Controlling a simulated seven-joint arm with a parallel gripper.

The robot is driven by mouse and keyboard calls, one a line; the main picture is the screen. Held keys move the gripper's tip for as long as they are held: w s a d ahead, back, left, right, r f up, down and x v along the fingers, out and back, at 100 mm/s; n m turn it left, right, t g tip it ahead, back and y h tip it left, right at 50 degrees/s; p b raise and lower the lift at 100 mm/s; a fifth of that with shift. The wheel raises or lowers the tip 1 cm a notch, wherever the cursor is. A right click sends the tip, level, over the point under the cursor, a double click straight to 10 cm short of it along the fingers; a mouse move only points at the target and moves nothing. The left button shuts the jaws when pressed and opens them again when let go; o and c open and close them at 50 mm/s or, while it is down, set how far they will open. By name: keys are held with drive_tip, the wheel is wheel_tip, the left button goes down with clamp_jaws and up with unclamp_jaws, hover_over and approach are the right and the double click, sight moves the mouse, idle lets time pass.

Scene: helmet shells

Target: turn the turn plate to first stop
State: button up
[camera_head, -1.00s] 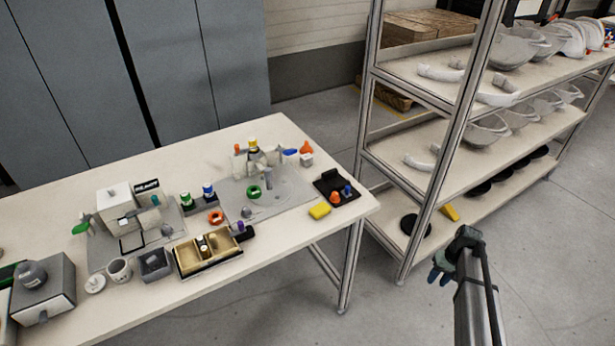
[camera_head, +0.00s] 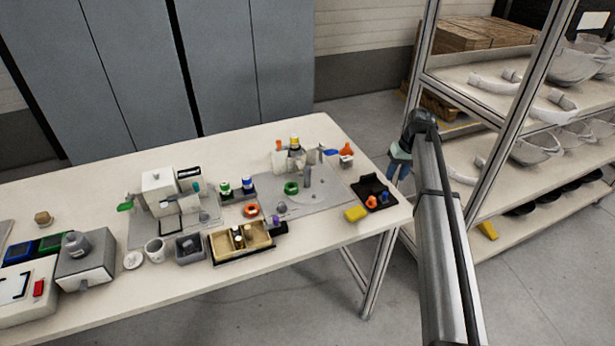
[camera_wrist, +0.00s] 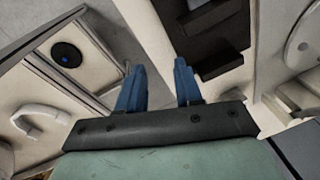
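What looks like the turn plate (camera_head: 299,206) is a pale grey disc set in a grey board (camera_head: 331,200) on the right part of the table. A grey post stands on the board by the disc, with a green ring beside it. Part of a round pale plate (camera_wrist: 305,40) shows at the right edge of the wrist view. My gripper (camera_head: 397,172) is in the air near the table's right end, to the right of the turn plate and apart from it. Its two blue fingers (camera_wrist: 157,80) are spread, with nothing between them.
A black tray (camera_head: 370,187) with orange and blue pieces lies between the board and my gripper. A yellow block (camera_head: 356,214) lies near the front edge. A bin with compartments (camera_head: 242,255) stands left. A shelf rack (camera_head: 475,190) with helmet shells stands right, close behind my arm.

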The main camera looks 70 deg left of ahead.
drive_tip(key=s+a+r+h, duration=0.1)
drive_tip(key=s+a+r, duration=0.25)
drive_tip(key=s, duration=0.75)
wheel_tip(320, 180, up, 10)
drive_tip(key=f+t, duration=0.1)
hover_over(307, 176)
drive_tip(key=a, duration=0.1)
drive_tip(key=f, duration=1.3)
drive_tip(key=shift+w+f, duration=0.1)
drive_tip(key=shift+w, duration=0.15)
clamp_jaws()
